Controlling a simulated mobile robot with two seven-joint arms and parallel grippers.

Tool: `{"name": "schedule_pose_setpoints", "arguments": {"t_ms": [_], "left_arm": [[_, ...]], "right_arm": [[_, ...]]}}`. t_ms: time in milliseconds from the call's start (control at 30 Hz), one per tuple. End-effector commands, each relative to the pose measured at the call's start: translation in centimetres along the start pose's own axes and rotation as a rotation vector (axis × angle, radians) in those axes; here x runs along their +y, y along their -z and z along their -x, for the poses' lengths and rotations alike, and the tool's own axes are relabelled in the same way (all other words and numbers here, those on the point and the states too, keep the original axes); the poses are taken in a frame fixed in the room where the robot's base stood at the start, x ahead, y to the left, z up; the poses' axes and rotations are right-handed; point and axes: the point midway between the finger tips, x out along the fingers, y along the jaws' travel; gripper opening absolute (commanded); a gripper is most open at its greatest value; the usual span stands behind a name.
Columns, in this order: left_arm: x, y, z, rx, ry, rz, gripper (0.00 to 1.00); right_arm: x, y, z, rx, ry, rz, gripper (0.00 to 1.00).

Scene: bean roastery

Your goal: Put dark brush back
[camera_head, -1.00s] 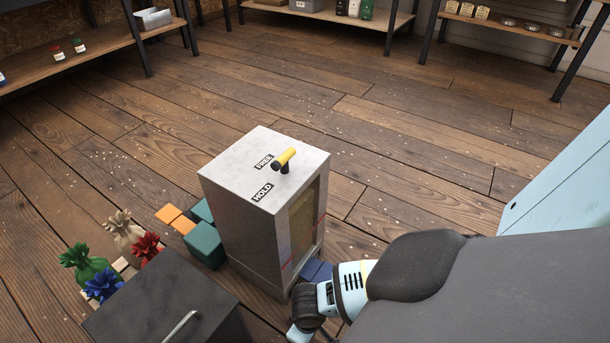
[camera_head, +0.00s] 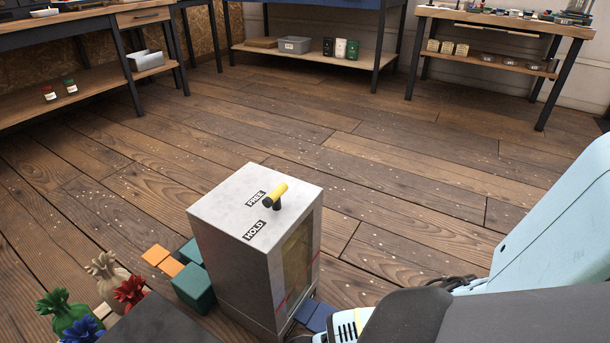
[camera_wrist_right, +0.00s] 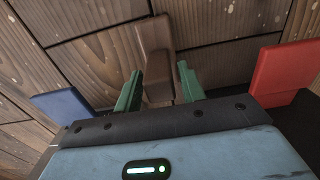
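I cannot make out a dark brush for certain in either view. In the right wrist view a brown object (camera_wrist_right: 155,55) with a block-like lower end shows between and beyond the fingers. I cannot tell what it is. My right gripper (camera_wrist_right: 158,86) has its two green fingers apart, with no clear contact on the brown object. My right arm enters the head view at the lower right, and its gripper is out of that picture. My left gripper is not in view.
A grey box (camera_head: 225,235) with a yellow-topped handle (camera_head: 273,194) and FREE and HOLD labels stands ahead. Teal (camera_head: 193,288), orange (camera_head: 171,266) and blue (camera_head: 320,316) pieces lie beside it. A red piece (camera_wrist_right: 283,68) shows in the wrist view. Tied sacks (camera_head: 68,312) stand lower left. Floor beyond is clear.

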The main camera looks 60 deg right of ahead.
Motion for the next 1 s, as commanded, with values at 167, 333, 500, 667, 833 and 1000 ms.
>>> {"name": "schedule_pose_setpoints", "arguments": {"t_ms": [167,333,500,667,833,1000], "left_arm": [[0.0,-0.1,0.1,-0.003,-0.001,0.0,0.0],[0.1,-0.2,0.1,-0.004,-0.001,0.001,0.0],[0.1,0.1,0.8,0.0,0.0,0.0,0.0],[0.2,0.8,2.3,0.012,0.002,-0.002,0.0],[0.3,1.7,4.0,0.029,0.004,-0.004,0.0],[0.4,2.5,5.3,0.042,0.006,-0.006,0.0]], "right_arm": [[0.0,0.0,0.0,0.0,0.0,0.0,0.49],[0.0,0.0,0.1,0.0,0.0,0.0,0.49],[0.0,0.0,1.4,0.002,0.001,-0.001,0.49],[0.0,0.1,4.4,0.004,0.001,-0.001,0.49],[0.0,0.1,8.0,0.004,0.0,0.0,0.49],[0.0,0.0,10.7,0.002,0.001,0.0,0.49]]}}
